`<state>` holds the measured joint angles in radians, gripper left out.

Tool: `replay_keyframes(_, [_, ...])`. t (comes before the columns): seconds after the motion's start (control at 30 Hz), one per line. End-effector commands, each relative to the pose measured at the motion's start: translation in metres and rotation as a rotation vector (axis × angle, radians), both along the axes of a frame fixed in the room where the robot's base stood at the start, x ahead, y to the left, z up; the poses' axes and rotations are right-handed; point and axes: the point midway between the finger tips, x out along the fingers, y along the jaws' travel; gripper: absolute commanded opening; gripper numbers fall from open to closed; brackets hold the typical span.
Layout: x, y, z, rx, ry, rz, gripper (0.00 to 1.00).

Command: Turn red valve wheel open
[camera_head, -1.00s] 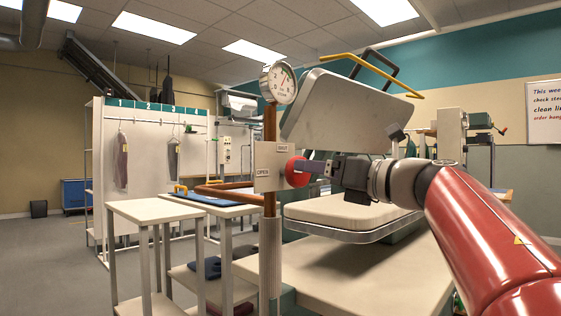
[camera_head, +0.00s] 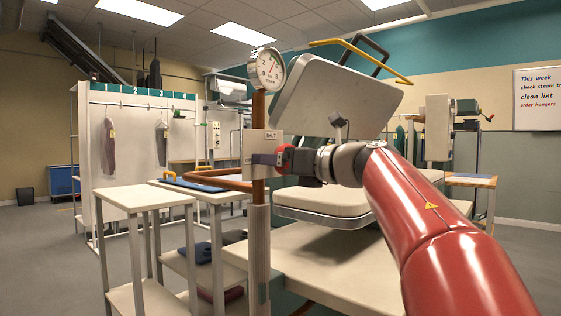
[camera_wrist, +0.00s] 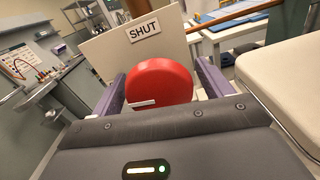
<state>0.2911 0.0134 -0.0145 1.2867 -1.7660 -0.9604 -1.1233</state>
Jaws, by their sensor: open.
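The red valve wheel (camera_wrist: 160,82) sits between the two spread fingers of my gripper (camera_wrist: 163,92) in the wrist view. Whether the fingers touch its rim I cannot tell. A white mark shows low on the wheel. Behind it is a pale plate (camera_wrist: 118,45) with a SHUT label (camera_wrist: 145,33). In the head view my gripper (camera_head: 268,159) reaches left to the wheel (camera_head: 285,158), which it mostly covers. The plate (camera_head: 262,140) is fixed by the copper pipe (camera_head: 258,122), and its OPEN label is largely hidden there.
A pressure gauge (camera_head: 267,71) tops the pipe. A press with a raised lid (camera_head: 340,98) and padded lower bed (camera_head: 325,202) stands right behind my arm. White side tables (camera_head: 140,197) stand at left. Open floor (camera_head: 40,265) lies further left.

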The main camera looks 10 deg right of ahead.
Motion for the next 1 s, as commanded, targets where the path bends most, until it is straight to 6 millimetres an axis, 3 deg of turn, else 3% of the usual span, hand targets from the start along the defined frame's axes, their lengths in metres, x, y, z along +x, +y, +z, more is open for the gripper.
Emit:
replay_keyframes(0.07, [-0.0001,0.0,-0.0001,0.0,0.0,0.0,0.71])
replay_keyframes(0.33, [-0.0002,-0.0002,0.0,0.0,0.0,0.0,0.35])
replay_keyframes(0.67, [0.0002,-0.0003,-0.0011,-0.108,-0.078,0.001,0.34])
replay_keyframes(0.87, [0.0001,-0.0005,-0.0004,-0.107,-0.077,0.0,0.34])
replay_keyframes(0.9, [0.0001,-0.0005,-0.0004,-0.107,-0.077,0.0,0.62])
replay_keyframes(1.0, [0.0001,-0.0004,-0.0002,-0.107,-0.077,0.0,0.75])
